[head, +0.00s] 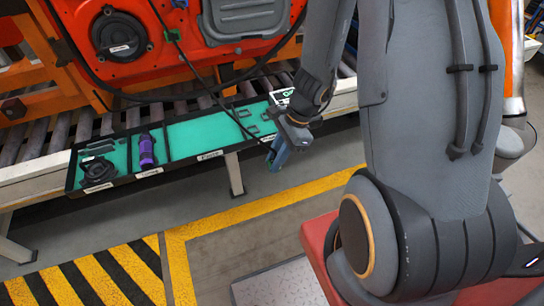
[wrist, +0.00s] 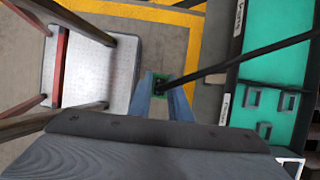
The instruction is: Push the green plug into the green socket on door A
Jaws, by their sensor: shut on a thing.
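My gripper (head: 277,160) hangs in front of the tray's right end in the head view, its fingers pointing down. In the wrist view my gripper (wrist: 163,88) is shut on the green plug (wrist: 160,80), which shows between the fingertips. A black cable (wrist: 250,55) runs from the plug off to the right. The plug is hidden or too small to make out in the head view. The red door (head: 120,70) is at the upper left, apart from my gripper. A small green part (head: 173,36) shows on it; I cannot tell whether it is the green socket.
A black-edged tray with a teal lining (head: 205,130) lies along the roller conveyor (head: 40,140), holding a purple item (head: 147,150) and a round black part (head: 97,171). Cables hang over the door and tray. A grey step with red rails (wrist: 100,70) shows at the left in the wrist view.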

